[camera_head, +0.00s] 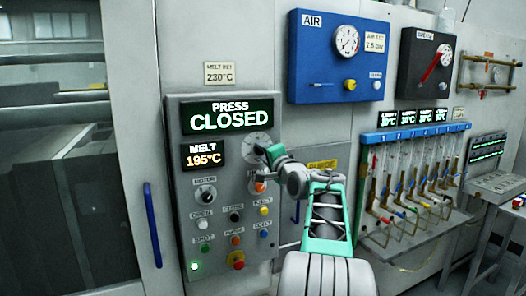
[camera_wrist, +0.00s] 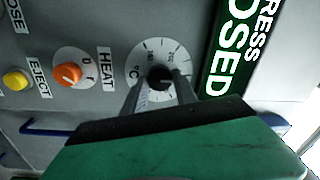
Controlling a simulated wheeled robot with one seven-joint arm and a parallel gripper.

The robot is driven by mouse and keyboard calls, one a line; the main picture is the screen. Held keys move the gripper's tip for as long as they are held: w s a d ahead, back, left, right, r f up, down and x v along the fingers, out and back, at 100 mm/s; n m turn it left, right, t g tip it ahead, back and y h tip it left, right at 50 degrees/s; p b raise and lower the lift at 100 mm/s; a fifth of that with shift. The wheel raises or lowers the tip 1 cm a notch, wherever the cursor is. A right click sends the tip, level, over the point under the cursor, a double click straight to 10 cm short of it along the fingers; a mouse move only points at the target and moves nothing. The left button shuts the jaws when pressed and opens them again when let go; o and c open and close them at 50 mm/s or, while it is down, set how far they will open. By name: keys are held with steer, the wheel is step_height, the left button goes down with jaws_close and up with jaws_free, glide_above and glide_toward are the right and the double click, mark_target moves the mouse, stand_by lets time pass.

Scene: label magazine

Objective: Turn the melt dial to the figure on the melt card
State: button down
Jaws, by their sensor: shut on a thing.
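The melt card (camera_head: 220,73) above the panel reads "MELT SET 230°C". The melt display (camera_head: 205,156) reads 195°C in orange. The melt dial's pale round face (camera_head: 257,141) is at the panel's upper right, partly behind my gripper (camera_head: 266,152). In the wrist view the dial face (camera_wrist: 148,54) shows a scale with 200 legible, and the black knob (camera_wrist: 160,75) sits at its centre. My gripper (camera_wrist: 159,84) is shut on this knob, one finger on each side. The lower part of the dial face is hidden by my gripper, and I cannot read the pointer.
The orange heat switch (camera_wrist: 67,74) is beside the dial, with the yellow eject button (camera_wrist: 16,80) farther left. Several buttons and switches fill the panel below. A blue air box (camera_head: 322,85) hangs above right. A blue door handle (camera_head: 152,225) stands left of the panel.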

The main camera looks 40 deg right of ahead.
steer(key=m+p, duration=0.2)
steer(key=m, duration=0.4)
steer(key=shift+a+m+h, duration=0.1)
steer(key=shift+m+h, duration=0.2)
steer(key=shift+m, duration=0.1)
stand_by(0.3)
steer(key=c, duration=1)
jaws_free()
steer(key=shift+o, duration=0.2)
steer(key=b+v, duration=0.3)
steer(key=v, duration=0.4)
steer(key=shift+s, duration=0.35)
steer(key=shift+a, duration=0.1)
